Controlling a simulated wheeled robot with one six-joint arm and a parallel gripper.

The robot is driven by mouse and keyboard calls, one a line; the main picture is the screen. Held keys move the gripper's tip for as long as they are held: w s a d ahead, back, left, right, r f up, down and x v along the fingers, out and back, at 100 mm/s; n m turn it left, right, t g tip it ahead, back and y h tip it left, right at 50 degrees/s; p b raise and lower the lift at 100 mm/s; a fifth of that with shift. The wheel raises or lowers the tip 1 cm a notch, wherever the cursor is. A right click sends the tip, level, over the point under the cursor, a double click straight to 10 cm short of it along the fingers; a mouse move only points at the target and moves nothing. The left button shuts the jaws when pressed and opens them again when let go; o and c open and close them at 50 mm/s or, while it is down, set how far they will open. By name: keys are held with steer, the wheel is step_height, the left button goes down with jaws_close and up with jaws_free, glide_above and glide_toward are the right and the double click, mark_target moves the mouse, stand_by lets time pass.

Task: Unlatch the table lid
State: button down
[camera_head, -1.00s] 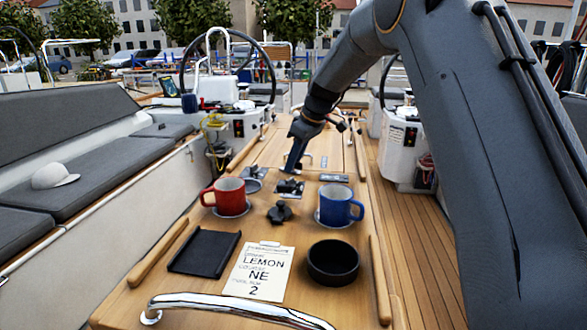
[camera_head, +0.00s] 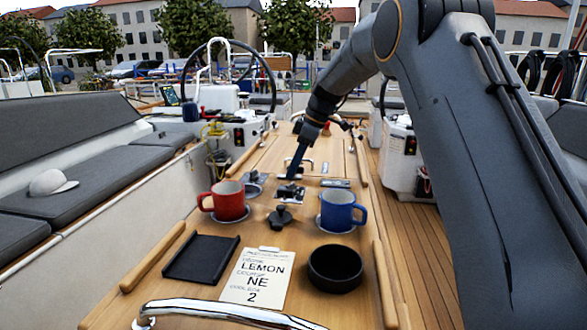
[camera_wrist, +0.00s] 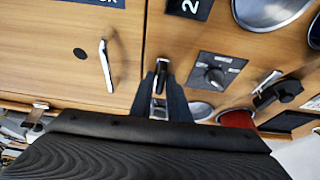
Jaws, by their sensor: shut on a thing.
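The wooden table lid (camera_wrist: 50,60) fills the left of the wrist view, with a silver handle (camera_wrist: 105,66) and a dark round spot on it. A seam separates it from the table section to the right. My gripper (camera_wrist: 162,85) is just right of that seam, its two fingers shut around a small dark and silver latch (camera_wrist: 163,73). The fingers hide much of the latch. In the head view my gripper (camera_head: 292,176) reaches down to the table behind the mugs, and the latch cannot be made out clearly there.
A black knob panel (camera_wrist: 215,73) sits close to the right of the fingers. A red mug (camera_head: 229,200) and a blue mug (camera_head: 341,209) stand nearer. A black tray (camera_head: 201,258), a note card (camera_head: 258,277), a black bowl (camera_head: 335,267) and a chrome rail (camera_head: 230,311) are in front.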

steer(key=c, duration=1.9)
jaws_free()
steer(key=shift+o, duration=0.2)
steer(key=shift+r, duration=0.1)
steer(key=b+v, duration=0.1)
steer(key=v, duration=0.6)
steer(key=shift+d+r, duration=0.15)
steer(key=shift+r, duration=0.2)
